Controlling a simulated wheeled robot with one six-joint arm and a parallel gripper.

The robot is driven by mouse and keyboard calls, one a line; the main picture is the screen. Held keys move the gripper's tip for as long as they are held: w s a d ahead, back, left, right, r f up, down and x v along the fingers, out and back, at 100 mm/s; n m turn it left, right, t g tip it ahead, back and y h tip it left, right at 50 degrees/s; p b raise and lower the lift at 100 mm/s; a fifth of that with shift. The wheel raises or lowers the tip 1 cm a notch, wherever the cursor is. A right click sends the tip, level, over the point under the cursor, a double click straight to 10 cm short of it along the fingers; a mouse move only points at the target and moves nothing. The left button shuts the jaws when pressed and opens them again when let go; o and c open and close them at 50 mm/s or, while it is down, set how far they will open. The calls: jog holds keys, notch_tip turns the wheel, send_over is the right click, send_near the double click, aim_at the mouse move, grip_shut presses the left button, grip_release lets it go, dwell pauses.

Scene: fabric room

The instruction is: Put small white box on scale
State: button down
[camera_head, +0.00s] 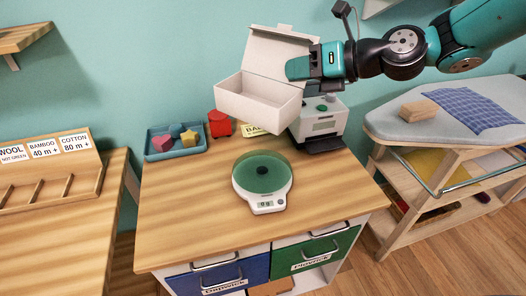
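The small white box (258,97) is in the air above the back of the wooden table, tilted, with its lid raised and its inside looking empty. My gripper (297,68) comes from the upper right and is at the box's right side by the raised lid. It appears shut on the box there; the fingertips are partly hidden. The scale (266,203) stands on the table, in front of and below the box. It has a round green plate with a small dark spot in the middle and a lit display at the front.
A blue tray (149,157) with several colored shapes, a red object (220,124), a label card, and a white machine (321,125) stand at the table's back. An ironing board (400,129) is at right, a sorting rack (85,187) at left. The table around the scale is clear.

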jog(key=shift+w+a+r, duration=0.1)
jog(key=shift+a+r, duration=0.1)
jog(key=shift+a, duration=0.15)
notch_tip(320, 180, down, 19)
jog(key=shift+w+f+b, duration=0.1)
jog(key=shift+f+b, duration=0.1)
jog(key=shift+b, duration=1)
jog(key=shift+f, duration=0.15)
jog(key=c, duration=1.4)
grip_release()
jog(key=shift+o, duration=0.2)
